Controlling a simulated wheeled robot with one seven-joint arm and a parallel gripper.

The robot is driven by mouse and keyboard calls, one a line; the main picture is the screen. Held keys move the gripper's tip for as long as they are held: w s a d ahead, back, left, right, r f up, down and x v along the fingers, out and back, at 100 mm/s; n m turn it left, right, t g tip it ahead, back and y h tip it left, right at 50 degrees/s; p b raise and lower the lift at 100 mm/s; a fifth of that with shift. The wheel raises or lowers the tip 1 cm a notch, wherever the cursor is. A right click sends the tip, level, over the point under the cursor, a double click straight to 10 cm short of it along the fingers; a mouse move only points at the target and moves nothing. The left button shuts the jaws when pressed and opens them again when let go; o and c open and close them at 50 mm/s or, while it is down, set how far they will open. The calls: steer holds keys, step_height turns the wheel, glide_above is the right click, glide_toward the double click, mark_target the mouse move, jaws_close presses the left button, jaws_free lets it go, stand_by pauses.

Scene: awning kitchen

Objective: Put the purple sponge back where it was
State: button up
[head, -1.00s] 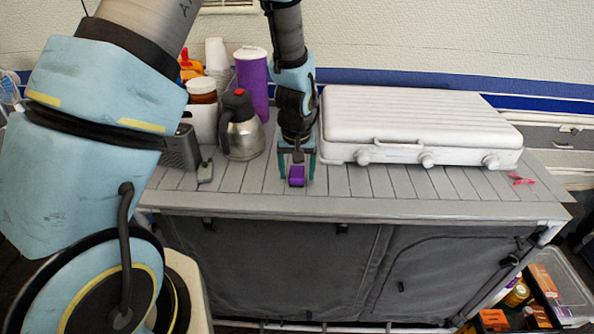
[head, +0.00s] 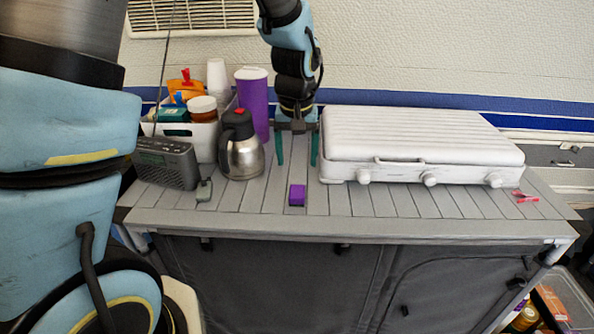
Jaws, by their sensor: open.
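The purple sponge (head: 297,195) lies on the slatted grey tabletop (head: 340,202), near its front edge and left of the white stove. My gripper (head: 297,163) is open, with its two green fingers pointing down. It is empty and behind the sponge in the picture, apart from it. The whole sponge is in view.
The closed white camp stove (head: 420,145) stands just right of my gripper. A steel kettle (head: 240,148), a purple cup (head: 254,103), a radio (head: 166,161) and a white bin (head: 203,139) crowd the left. A small grey-green object (head: 204,190) lies before the kettle.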

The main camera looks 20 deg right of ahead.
steer(key=shift+a+r, duration=0.1)
steer(key=shift+r, duration=0.25)
steer(key=s+a+r+n, duration=0.1)
steer(key=s+a+n, duration=0.1)
steer(key=a, duration=2.7)
steer(key=shift+r+n+y, duration=0.3)
steer(key=shift+r+n, duration=0.1)
steer(key=shift+n, duration=0.5)
steer(key=shift+a, duration=0.1)
